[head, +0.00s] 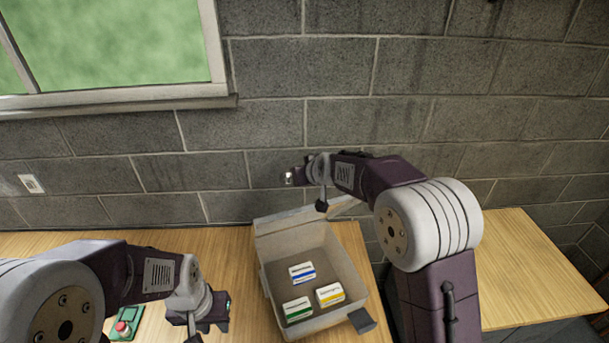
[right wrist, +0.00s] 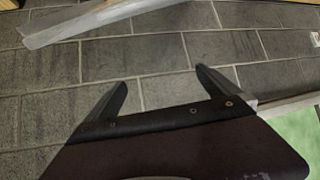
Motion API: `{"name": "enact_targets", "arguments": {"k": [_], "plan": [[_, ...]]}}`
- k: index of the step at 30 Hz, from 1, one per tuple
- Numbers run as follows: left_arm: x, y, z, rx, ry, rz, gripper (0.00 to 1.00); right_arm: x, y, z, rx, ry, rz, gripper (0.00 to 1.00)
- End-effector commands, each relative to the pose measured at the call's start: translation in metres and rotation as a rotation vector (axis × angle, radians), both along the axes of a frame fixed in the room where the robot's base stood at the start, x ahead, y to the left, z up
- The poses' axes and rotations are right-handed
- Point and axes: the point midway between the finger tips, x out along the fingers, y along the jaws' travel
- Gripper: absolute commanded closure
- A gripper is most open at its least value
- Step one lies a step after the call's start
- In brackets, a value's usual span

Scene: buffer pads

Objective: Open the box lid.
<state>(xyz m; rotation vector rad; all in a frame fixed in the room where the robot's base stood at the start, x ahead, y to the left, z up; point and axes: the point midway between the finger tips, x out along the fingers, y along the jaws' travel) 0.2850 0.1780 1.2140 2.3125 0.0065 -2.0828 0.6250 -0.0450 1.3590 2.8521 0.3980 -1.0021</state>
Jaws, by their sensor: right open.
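The grey box (head: 347,262) stands on the table with its inside in plain view. Its pale lid (head: 285,220) is raised at the back edge, on the wall side. Inside lie small white cartons with a blue stripe (head: 302,272), a green stripe (head: 297,309) and a yellow stripe (head: 330,294). My right gripper (head: 290,177) is above and behind the lid, near the wall. In the right wrist view its two fingers (right wrist: 165,85) are apart with nothing between them. My left gripper (head: 208,322) hangs left of the box, apart from it; its finger gap is unclear.
A green device with a red button (head: 124,328) lies at the front left, beside my left arm. A dark flat piece (head: 362,320) is at the box's front right corner. The block wall (head: 420,60) stands close behind. The table (head: 535,270) is clear at right.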

Motion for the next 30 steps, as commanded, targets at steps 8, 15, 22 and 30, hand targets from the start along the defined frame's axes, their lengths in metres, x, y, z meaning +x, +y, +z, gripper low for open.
{"name": "enact_targets", "arguments": {"k": [8,15,22,30], "plan": [[0.0,0.0,-0.022,0.0,0.0,0.0,0.71,-0.026,-0.008,0.018,0.002,-0.006,0.0,0.0],[0.0,0.0,-0.039,0.0,0.0,0.0,0.71,-0.061,-0.018,0.049,0.001,-0.005,-0.001,0.0],[0.0,0.0,-0.04,0.0,0.0,0.0,0.71,-0.069,-0.021,0.057,0.001,-0.001,-0.001,0.0],[0.0,0.0,-0.064,0.0,-0.001,0.0,0.71,-0.067,-0.032,0.036,0.001,-0.006,-0.023,0.0]]}}
